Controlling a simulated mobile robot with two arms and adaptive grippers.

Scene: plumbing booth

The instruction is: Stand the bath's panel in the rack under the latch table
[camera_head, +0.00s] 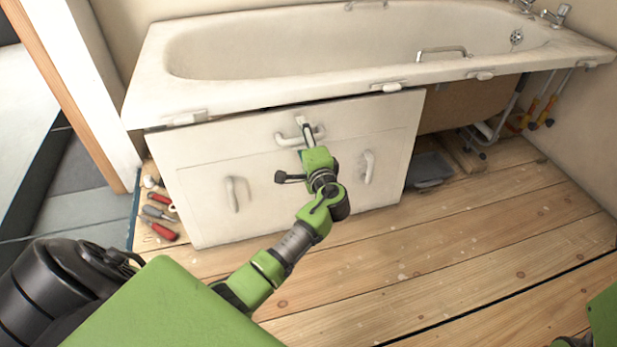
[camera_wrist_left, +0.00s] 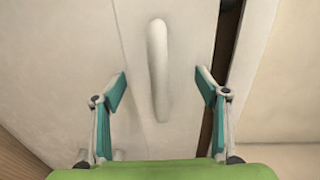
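The bath's panel (camera_head: 285,195) is a white board upright under the front rim of the bath (camera_head: 260,100), at the left part. It has a handle near its top edge, a left handle (camera_head: 234,193) and a right handle (camera_head: 366,166). My left gripper (camera_head: 305,128) is at the top handle. In the left wrist view its two teal fingertips (camera_wrist_left: 161,88) are open, apart on either side of the white handle (camera_wrist_left: 158,60), with gaps showing. My right gripper is not in view. No rack or latch table shows.
White clips (camera_head: 388,87) sit along the bath rim. Red-handled tools (camera_head: 160,230) lie on the floor left of the panel. Right of it the underside is open, with a grey tray (camera_head: 430,170) and pipes. The plank floor (camera_head: 450,245) in front is clear.

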